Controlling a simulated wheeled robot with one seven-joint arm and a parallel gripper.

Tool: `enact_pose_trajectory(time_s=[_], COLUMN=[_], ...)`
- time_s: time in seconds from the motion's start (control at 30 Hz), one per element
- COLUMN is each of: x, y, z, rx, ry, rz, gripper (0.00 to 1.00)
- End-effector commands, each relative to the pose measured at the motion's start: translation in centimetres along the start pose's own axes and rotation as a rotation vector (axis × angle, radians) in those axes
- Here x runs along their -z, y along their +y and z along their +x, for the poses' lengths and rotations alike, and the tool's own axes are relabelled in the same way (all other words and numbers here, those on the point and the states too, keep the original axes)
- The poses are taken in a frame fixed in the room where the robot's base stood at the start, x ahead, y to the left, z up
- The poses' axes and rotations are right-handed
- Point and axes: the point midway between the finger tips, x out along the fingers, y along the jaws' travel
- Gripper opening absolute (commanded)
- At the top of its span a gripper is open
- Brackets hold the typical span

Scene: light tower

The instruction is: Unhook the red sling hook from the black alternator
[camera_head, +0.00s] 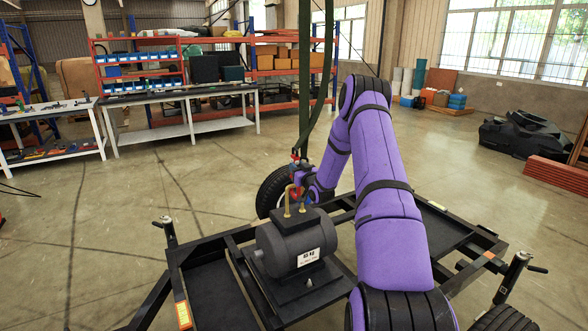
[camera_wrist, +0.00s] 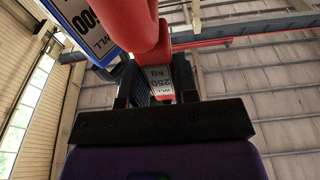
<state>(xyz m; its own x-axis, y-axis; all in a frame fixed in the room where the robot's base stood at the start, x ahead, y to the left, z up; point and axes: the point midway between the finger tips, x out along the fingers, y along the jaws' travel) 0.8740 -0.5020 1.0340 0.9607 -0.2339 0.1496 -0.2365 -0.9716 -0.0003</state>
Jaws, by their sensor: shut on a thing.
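The black alternator (camera_head: 285,248) sits on the dark frame of the trailer, with a white weight label on its side. Brass lifting posts (camera_head: 287,203) stand on its top. The red sling hook (camera_head: 296,190) hangs at these posts, below the green sling (camera_head: 304,120). Whether it is still engaged in the brass part is too small to tell. My gripper (camera_head: 303,180) is shut on the red hook just above the alternator. In the wrist view, the red hook (camera_wrist: 150,45) with its "250 kg" tag rises between the black fingers (camera_wrist: 153,88). The hook's tip is hidden there.
A blue labelled piece (camera_wrist: 85,28) is close beside the red hook. The trailer frame (camera_head: 210,290) surrounds the alternator, with a wheel (camera_head: 272,192) behind. Workbenches (camera_head: 180,95) and shelves stand at the back.

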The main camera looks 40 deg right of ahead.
Motion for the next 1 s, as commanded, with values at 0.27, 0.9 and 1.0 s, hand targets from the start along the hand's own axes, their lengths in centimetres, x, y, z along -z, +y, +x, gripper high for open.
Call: enact_pose_trajectory(time_s=[0.27, 0.9, 1.0], x=[0.2, 0.5, 0.6], y=[0.0, 0.0, 0.0], z=[0.0, -2.3, -2.6], rx=[0.001, 0.001, 0.001], ry=[0.004, 0.002, 0.003], rz=[-0.001, -0.001, -0.001], gripper=[0.0, 0.0, 0.0])
